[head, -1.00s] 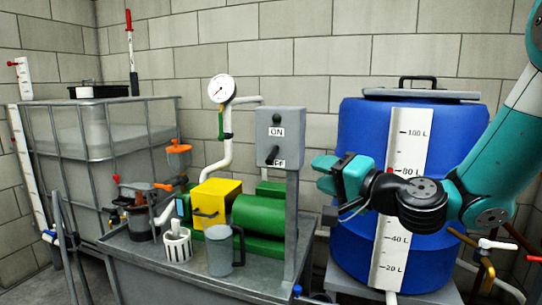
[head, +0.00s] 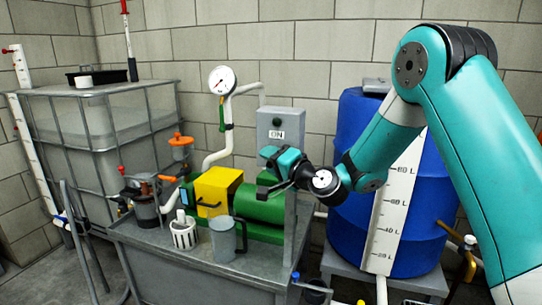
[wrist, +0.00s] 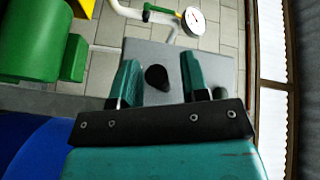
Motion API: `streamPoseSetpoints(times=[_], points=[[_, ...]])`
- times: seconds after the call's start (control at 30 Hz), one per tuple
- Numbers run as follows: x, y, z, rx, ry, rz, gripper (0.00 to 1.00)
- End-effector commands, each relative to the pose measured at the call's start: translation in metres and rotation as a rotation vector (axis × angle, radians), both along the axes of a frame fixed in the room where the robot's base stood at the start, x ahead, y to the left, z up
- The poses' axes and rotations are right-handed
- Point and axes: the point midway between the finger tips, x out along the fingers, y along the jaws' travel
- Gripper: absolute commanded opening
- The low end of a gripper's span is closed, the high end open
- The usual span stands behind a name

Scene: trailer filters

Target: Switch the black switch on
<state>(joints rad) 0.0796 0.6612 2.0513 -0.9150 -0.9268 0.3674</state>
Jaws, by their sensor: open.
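The grey switch box (head: 290,117) stands on a post at the table's right end, with a green lamp and an ON label. My gripper (head: 272,160) is in front of its lower part and hides the black switch and the OFF label in the head view. In the wrist view, the black switch (wrist: 157,78) is a dark knob on the grey box face (wrist: 150,53). My open gripper (wrist: 160,65) has one finger on each side of the knob, with visible gaps. I cannot tell how deep the fingers reach around it.
The green pump (head: 258,205) with a yellow box (head: 217,190), a clear jug (head: 223,240) and a white basket (head: 183,232) are on the table left of the switch box. A blue barrel (head: 350,215) stands at right, behind my arm. A pressure gauge (head: 221,80) rises behind.

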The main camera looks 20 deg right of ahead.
Motion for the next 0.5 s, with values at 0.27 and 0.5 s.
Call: streamPoseSetpoints(times=[0.27,0.5], points=[[0.0008,0.0001,-0.0001,0.000,0.000,-0.001,0.37],[0.0007,-0.0001,-0.0002,0.000,0.000,-0.001,0.00]])
